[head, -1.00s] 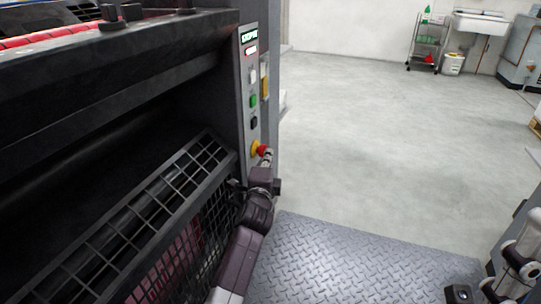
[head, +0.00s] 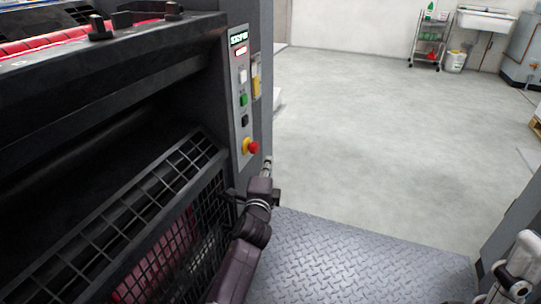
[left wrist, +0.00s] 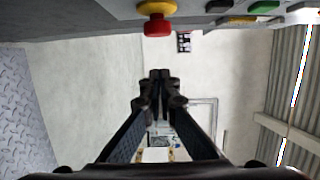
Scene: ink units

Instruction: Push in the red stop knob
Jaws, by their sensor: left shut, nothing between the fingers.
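The red stop knob (head: 253,147) sits on a yellow base (head: 246,146) low on the grey control panel (head: 238,90) of the press. My left gripper (head: 267,162) is just below and to the right of the knob, apart from it. It is shut with nothing between the fingers. In the left wrist view the red knob (left wrist: 157,26) shows at the top, and the shut fingertips (left wrist: 159,75) are below it with a gap between. My right gripper does not show clearly; only part of my right arm is at the lower right of the head view.
Above the knob, the panel carries a black button (head: 245,121), a green button (head: 243,100) and a small lit display (head: 239,37). A black mesh guard (head: 150,240) stands left of my arm. The diamond-plate step (head: 340,262) and floor to the right are clear.

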